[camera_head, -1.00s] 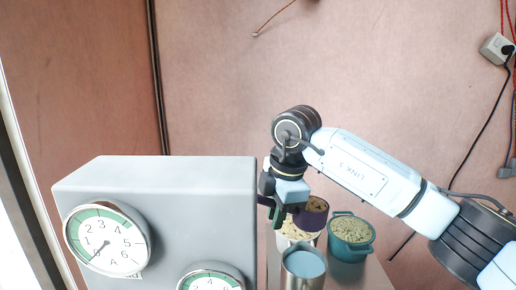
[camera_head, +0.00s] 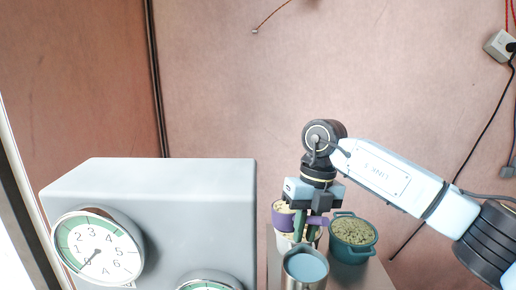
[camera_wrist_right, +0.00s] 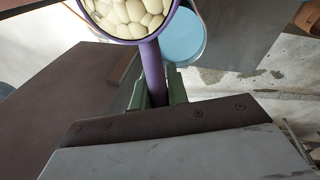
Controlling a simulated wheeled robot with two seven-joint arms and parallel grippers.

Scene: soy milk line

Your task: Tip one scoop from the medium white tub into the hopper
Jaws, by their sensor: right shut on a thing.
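My right gripper (camera_head: 308,232) is shut on the handle of a purple scoop (camera_head: 284,216). The scoop's bowl is left of the fingers in the head view, at the white tub (camera_head: 282,240). In the right wrist view the scoop (camera_wrist_right: 153,65) is full of pale, rounded beans, and my fingers (camera_wrist_right: 158,92) close around its handle. The tub is mostly hidden by the scoop, the gripper and a metal jug. I cannot tell whether the scoop is clear of the tub. No hopper can be made out. My left gripper is out of view.
The metal jug (camera_head: 305,270) with a blue top stands in front of the tub. A teal pot (camera_head: 353,246) of greenish grains stands to the right. A large grey housing (camera_head: 150,195) with round gauges (camera_head: 97,247) fills the left. The space above the vessels is open.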

